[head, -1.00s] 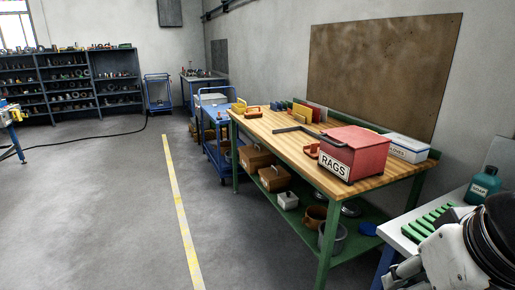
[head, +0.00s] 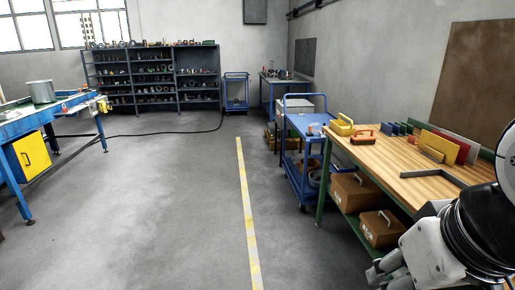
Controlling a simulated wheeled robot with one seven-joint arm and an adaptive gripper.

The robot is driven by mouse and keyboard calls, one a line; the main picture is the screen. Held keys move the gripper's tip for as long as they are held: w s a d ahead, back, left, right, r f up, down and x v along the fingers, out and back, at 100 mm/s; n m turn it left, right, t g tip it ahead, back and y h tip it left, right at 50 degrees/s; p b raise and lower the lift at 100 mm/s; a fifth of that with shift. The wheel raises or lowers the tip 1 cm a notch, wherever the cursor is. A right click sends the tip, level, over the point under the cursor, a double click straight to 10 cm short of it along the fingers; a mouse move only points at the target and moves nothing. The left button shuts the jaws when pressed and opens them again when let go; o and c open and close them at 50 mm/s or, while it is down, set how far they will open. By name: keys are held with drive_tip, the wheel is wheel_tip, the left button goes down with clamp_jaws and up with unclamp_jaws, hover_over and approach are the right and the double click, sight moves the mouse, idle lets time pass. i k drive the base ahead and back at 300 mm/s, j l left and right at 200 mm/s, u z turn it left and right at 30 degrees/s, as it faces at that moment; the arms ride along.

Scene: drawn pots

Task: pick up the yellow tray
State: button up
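A small yellow tray-like carrier with a handle (head: 342,128) stands at the far left end of the wooden workbench top. A similar orange carrier (head: 362,138) sits close to its right. My gripper (head: 380,274) is only partly seen at the lower right, by the white and black end of my arm, far in front of the yellow carrier and apart from it. The fingers are too small and cut off to tell whether they are open.
The green-framed workbench (head: 398,160) holds upright coloured plates (head: 445,146) and a dark angle bracket (head: 435,174). Brown toolboxes (head: 352,190) sit on its lower shelf. A blue cart (head: 301,150) stands behind it. Floor left of the yellow line (head: 246,215) is clear.

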sight(347, 124)
drive_tip(key=i, duration=1.9)
drive_tip(key=i+z, duration=0.2)
drive_tip(key=i, duration=0.25)
drive_tip(key=i+z, duration=0.2)
drive_tip(key=i, duration=0.25)
drive_tip(key=i+j+z, duration=0.2)
drive_tip(key=i, duration=0.25)
drive_tip(key=i+j+z, duration=0.1)
drive_tip(key=i+z, duration=0.15)
drive_tip(key=i, duration=0.15)
drive_tip(key=i+j+z, duration=0.2)
drive_tip(key=i, duration=0.25)
drive_tip(key=j, duration=0.1)
